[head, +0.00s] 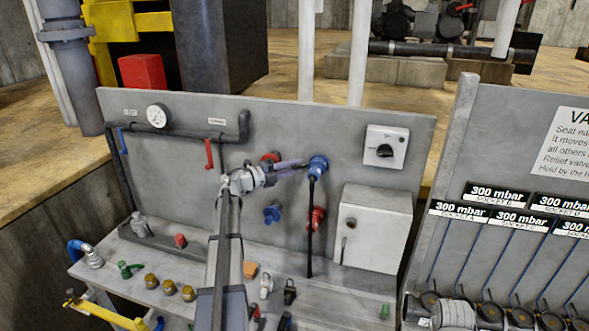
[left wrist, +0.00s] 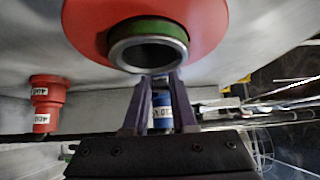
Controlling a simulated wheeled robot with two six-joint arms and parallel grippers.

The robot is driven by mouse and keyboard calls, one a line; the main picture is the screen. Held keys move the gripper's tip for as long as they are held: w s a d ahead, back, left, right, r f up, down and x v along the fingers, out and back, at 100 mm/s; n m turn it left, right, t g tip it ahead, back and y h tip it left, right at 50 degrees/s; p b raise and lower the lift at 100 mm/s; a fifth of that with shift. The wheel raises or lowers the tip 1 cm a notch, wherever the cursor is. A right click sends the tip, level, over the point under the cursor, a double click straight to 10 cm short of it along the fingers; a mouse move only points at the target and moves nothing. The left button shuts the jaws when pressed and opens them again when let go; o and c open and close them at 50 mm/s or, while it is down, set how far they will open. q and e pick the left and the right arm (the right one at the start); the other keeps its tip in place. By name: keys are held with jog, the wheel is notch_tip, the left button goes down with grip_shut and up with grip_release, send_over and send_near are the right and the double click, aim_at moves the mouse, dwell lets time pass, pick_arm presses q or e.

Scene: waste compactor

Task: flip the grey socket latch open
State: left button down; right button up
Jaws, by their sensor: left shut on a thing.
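My left gripper (head: 294,164) reaches in front of the upright grey panel (head: 370,160), beside a blue socket (head: 318,165) with a black hose hanging from it. In the left wrist view the gripper's fingers (left wrist: 160,82) stand a little apart, shut on a small grey piece between their tips, which I take as the grey socket latch (left wrist: 160,77). It sits just below a metal-rimmed round opening (left wrist: 148,52) with a green band and red collar. The latch is too small to make out in the head view. My right gripper is not in view.
A red socket (head: 317,218) and a blue socket (head: 271,213) sit lower on the panel. A grey box (head: 375,228) is at right. A second board with 300 mbar labels (head: 497,193) stands further right.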

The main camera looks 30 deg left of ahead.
pick_arm(q)
jog(key=shift+w+a+m+g+h, duration=0.15)
jog(key=shift+m+g+h, duration=0.15)
jog(key=shift+h, duration=0.2)
jog(key=shift+w+a+m+g+h, duration=0.1)
jog(key=shift+w+m+g+h, duration=0.1)
jog(key=shift+m+h, duration=0.25)
jog(key=shift+h, duration=0.25)
jog(key=c, duration=0.7)
grip_release()
jog(key=shift+v, duration=3.9)
